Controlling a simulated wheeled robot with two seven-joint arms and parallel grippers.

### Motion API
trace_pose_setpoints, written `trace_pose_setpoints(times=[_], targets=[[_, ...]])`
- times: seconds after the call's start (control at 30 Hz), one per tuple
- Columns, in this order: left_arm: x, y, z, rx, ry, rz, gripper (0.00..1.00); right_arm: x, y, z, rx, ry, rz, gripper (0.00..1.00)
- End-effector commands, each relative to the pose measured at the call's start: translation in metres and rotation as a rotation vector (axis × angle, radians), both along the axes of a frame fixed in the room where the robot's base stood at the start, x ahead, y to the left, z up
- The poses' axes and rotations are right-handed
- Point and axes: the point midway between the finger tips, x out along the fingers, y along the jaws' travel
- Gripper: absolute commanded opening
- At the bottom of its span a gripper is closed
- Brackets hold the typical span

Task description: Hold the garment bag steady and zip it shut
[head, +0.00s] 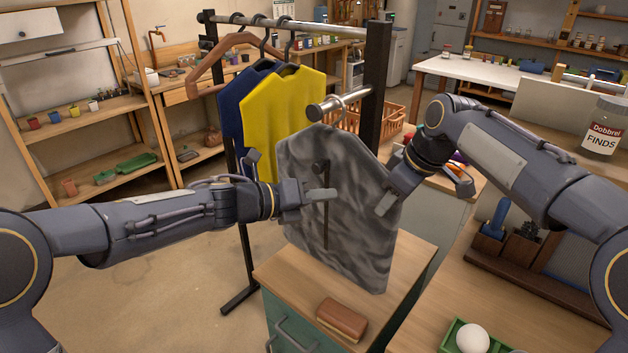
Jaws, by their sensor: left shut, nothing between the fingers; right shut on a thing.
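The grey garment bag (350,235) hangs from a short rod (338,104) above a wooden-topped cabinet. A dark vertical strip (326,228), seemingly the zip, runs down its front, with a dark knob-like piece (321,170) near its top. My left gripper (328,195) is shut and empty in front of the bag, its fingers crossing the strip; contact cannot be told. My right gripper (385,204) is shut on the bag's right edge. Part of the strip is hidden behind the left fingers.
A rack (376,80) behind holds a yellow garment (285,110), a navy one (232,115) and a wooden hanger (208,75). A brown wallet-like block (342,320) lies on the cabinet top (290,275). A white ball (473,338) sits in a green tray at front right.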

Motion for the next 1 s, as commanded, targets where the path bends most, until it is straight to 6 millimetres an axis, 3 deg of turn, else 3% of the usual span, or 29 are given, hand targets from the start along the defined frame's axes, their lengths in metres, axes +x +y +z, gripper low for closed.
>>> trace_pose_setpoints(times=[0.2, 0.43, 0.97, 1.0], targets=[[-0.026, 0.043, 0.012, -0.001, -0.003, 0.003, 0.00, 0.000, 0.000, 0.000, 0.001, -0.001, 0.000, 0.05], [-0.045, 0.074, 0.019, 0.000, -0.001, 0.000, 0.00, 0.000, 0.000, 0.000, 0.000, -0.001, -0.001, 0.05], [-0.051, 0.083, 0.022, 0.000, 0.001, -0.002, 0.00, 0.001, 0.000, 0.001, 0.001, -0.002, -0.003, 0.05], [-0.051, 0.083, 0.022, 0.000, 0.001, -0.002, 0.00, 0.001, 0.000, 0.001, 0.001, -0.002, -0.003, 0.39]])
